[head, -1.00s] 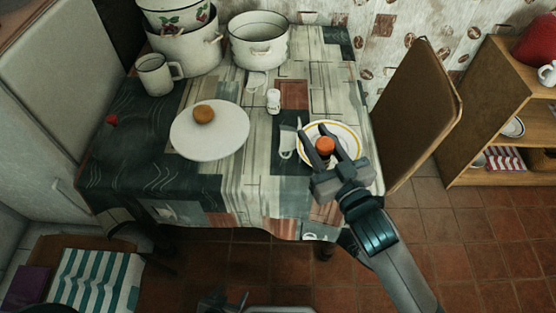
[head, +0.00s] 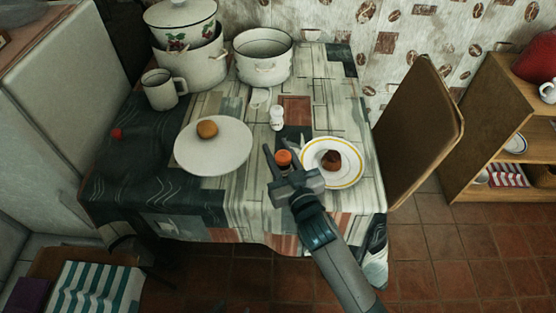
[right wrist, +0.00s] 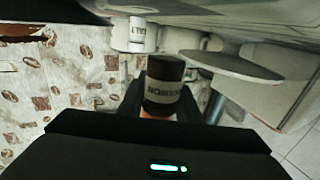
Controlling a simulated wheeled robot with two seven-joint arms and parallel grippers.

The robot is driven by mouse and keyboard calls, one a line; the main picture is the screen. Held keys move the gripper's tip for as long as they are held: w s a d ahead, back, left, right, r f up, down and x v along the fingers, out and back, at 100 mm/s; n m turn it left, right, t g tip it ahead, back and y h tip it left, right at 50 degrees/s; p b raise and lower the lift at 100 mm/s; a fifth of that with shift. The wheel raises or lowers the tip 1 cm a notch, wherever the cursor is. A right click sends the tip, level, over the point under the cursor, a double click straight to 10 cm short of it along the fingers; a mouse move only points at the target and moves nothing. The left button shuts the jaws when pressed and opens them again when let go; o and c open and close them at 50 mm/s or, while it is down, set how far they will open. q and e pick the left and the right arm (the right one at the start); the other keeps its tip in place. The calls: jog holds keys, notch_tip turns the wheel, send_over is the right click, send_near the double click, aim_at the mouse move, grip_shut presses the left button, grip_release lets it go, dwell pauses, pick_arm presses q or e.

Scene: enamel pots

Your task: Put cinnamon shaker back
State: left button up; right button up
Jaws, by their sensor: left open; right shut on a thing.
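The cinnamon shaker has an orange cap (head: 283,157) and a dark body with a light label (right wrist: 162,88). My right gripper (head: 281,163) is shut on it, with a finger on each side. It is over the front middle of the table, just left of the yellow-rimmed plate. I cannot tell whether its base touches the tablecloth. A white salt shaker (head: 277,118) stands a little behind it. It also shows in the right wrist view (right wrist: 136,35). My left gripper is not in view.
The yellow-rimmed plate (head: 348,181) holds a brown cake (head: 331,160). A white plate (head: 205,162) with a round bun (head: 207,129) lies to the left. A mug (head: 160,90) and pots (head: 263,57) stand behind. A chair back (head: 420,125) rises at the right.

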aim_at(278, 161)
pick_arm(q)
jog(key=shift+w+d+r, duration=0.1)
jog(key=shift+w, duration=0.05)
pick_arm(e)
jog(key=shift+f, duration=2)
pick_arm(q)
jog(key=shift+w+d+r, duration=0.1)
jog(key=shift+w+r, duration=0.05)
jog(key=shift+w, duration=0.1)
jog(key=shift+s, duration=0.1)
